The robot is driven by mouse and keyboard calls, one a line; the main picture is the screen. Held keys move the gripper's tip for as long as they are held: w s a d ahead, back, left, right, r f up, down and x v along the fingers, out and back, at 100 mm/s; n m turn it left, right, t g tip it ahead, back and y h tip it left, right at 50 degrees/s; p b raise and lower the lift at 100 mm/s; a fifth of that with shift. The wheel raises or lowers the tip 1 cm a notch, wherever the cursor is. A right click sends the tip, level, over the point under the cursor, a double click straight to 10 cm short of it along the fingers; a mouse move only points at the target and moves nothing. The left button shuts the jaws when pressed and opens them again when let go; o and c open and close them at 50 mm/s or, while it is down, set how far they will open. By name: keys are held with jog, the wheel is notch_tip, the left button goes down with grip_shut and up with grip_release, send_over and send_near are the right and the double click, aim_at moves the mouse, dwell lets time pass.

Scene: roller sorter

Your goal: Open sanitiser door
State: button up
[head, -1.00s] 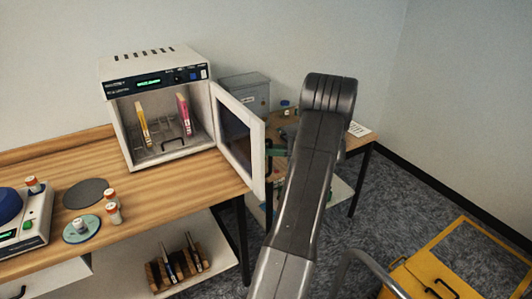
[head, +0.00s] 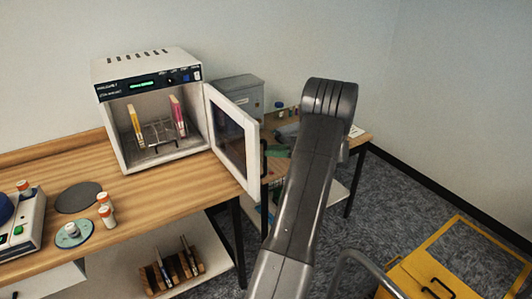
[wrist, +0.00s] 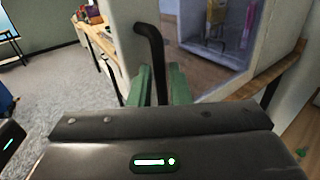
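The sanitiser (head: 148,62) is a white box with a small green display, on the wooden bench. Its windowed door (head: 232,140) stands wide open, hinged on the right side. The black door handle (head: 264,158) is on the door's free edge; in the wrist view the handle (wrist: 156,45) runs down between my green fingertips. My gripper (wrist: 161,88) appears shut on it, with the fingers close on either side; the lower handle is partly hidden. In the head view my arm hides most of the gripper (head: 277,152).
A yellow and a pink item stand in a rack (head: 160,132) inside the sanitiser. Capped vials (head: 106,212) and round pads stand on the bench (head: 150,195). A grey box (head: 238,90) is behind the door. A yellow cart (head: 430,275) is at lower right.

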jog(key=d+p, duration=0.6)
jog(key=d, duration=0.4)
jog(key=shift+s+d, duration=0.35)
jog(key=shift+d, duration=0.1)
jog(key=shift+f+b, duration=0.2)
jog(key=shift+b, duration=0.25)
jog(key=a+b, duration=0.4)
jog(key=a, duration=0.8)
jog(key=shift+w+a+r, duration=0.15)
jog(key=shift+w+a, duration=0.2)
jog(key=shift+w, duration=0.05)
